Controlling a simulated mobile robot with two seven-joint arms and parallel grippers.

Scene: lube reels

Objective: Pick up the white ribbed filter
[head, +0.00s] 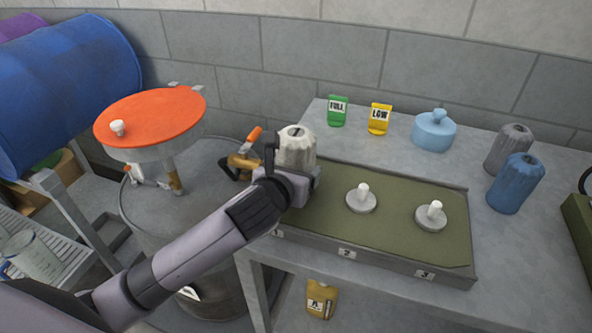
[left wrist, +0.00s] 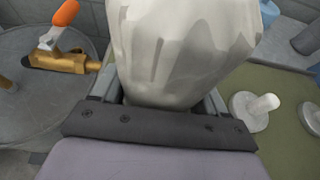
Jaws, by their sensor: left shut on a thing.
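The white ribbed filter (head: 297,146) is upright above the left end of the green-topped tray, in my left gripper (head: 290,165). In the left wrist view the filter (left wrist: 185,45) fills the middle, between the two fingers of the left gripper (left wrist: 160,90), which are shut on it. Whether its base touches anything beneath is hidden by my gripper and arm. My right gripper is not in view.
The tray (head: 400,215) bears two white-pegged discs (head: 362,198) (head: 431,215). Behind it stand a green FULL tag (head: 337,111), a yellow LOW tag (head: 379,119) and a light blue lidded pot (head: 434,131). Grey (head: 509,149) and blue (head: 516,183) filters stand right. A drum with a brass tap (head: 243,163) is left.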

